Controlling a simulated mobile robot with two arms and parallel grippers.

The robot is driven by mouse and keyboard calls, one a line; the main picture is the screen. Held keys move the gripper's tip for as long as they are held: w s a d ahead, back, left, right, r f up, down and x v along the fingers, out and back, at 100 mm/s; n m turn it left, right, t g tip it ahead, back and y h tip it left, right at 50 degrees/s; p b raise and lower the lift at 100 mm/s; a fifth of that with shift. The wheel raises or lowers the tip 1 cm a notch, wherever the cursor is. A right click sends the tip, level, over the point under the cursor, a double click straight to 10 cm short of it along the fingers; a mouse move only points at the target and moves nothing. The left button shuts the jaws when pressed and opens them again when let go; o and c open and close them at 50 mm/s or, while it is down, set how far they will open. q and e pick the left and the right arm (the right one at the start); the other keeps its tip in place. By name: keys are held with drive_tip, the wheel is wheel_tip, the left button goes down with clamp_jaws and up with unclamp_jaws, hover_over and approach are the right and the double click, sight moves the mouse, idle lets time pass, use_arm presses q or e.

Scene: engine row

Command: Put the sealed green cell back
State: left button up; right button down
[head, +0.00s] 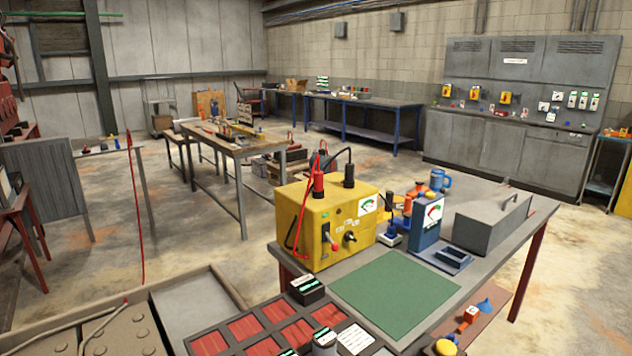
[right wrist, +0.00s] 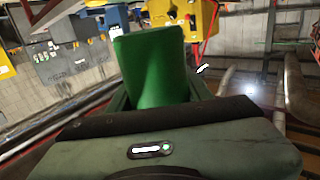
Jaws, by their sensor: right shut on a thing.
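In the right wrist view my right gripper (right wrist: 155,100) is shut on a plain green block, which looks like the green cell (right wrist: 150,65). The block stands up between the jaws, and its lower end is hidden by the gripper body. Neither gripper shows in the head view, and my left gripper is in no view. A dark tray with red-floored slots (head: 246,327) lies at the front of the head view. A dark cell with a green and white label (head: 307,287) sits at its back edge, and a grey cell (head: 325,341) stands in front.
A yellow charger box (head: 322,228) with red and black leads stands behind a bare green mat (head: 393,290). A blue meter (head: 427,222) and grey lidded box (head: 492,224) stand to the right. A blue funnel (head: 485,306) lies on a lower shelf.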

drive_tip(key=s+f, duration=0.2)
drive_tip(key=s, duration=0.5)
drive_tip(key=shift+s+f, duration=0.35)
drive_tip(key=shift+s, duration=0.05)
idle(0.3)
